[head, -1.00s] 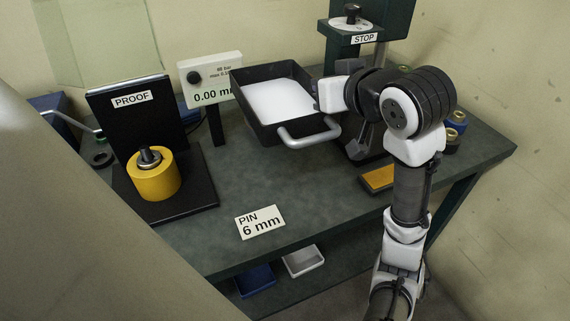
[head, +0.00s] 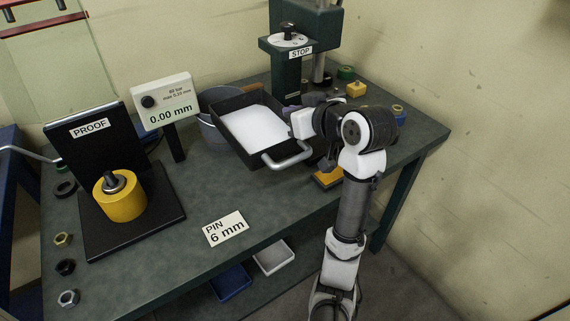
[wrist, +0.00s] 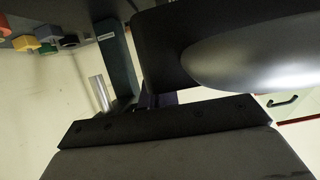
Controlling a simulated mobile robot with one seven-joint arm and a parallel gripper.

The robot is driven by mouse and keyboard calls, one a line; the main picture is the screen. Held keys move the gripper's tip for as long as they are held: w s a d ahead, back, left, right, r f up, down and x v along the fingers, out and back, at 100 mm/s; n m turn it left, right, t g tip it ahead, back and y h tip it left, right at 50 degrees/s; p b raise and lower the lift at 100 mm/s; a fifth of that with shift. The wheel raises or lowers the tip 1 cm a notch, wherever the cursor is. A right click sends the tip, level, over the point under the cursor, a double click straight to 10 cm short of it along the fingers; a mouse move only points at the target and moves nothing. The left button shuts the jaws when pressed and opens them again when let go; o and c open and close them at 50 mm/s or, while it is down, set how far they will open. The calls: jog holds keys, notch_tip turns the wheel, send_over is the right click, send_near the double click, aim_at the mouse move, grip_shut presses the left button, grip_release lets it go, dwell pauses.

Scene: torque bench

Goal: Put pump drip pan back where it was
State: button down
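The drip pan (head: 233,137) is a black rectangular tray with a white inside and a silver bar handle (head: 287,156) at its near end. My gripper (head: 304,124) is at the pan's right side and appears shut on its rim; the fingertips are hidden in the head view. The pan looks raised above the bench, in front of a grey round pot (head: 207,125). In the wrist view a dark wall of the pan (wrist: 160,45) and a blurred grey rounded shape, probably the handle, fill the upper right, close to the gripper.
The green press with the STOP sign (head: 300,52) stands behind the pan. A gauge reading 0.00 mm (head: 168,102) and the PROOF stand with a yellow cylinder (head: 119,197) are at left. The PIN 6 mm card (head: 226,229) lies in front. Bare bench lies between them.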

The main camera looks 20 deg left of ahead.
notch_tip(320, 180, down, 14)
jog(key=shift+f, duration=0.25)
dwell(0.3)
jog(key=c, duration=2.1)
grip_release()
jog(key=shift+f, duration=0.15)
jog(key=o, duration=0.4)
jog(key=shift+r, duration=0.3)
jog(key=b+v, duration=0.1)
jog(key=v, duration=1.1)
jog(key=shift+f, duration=0.15)
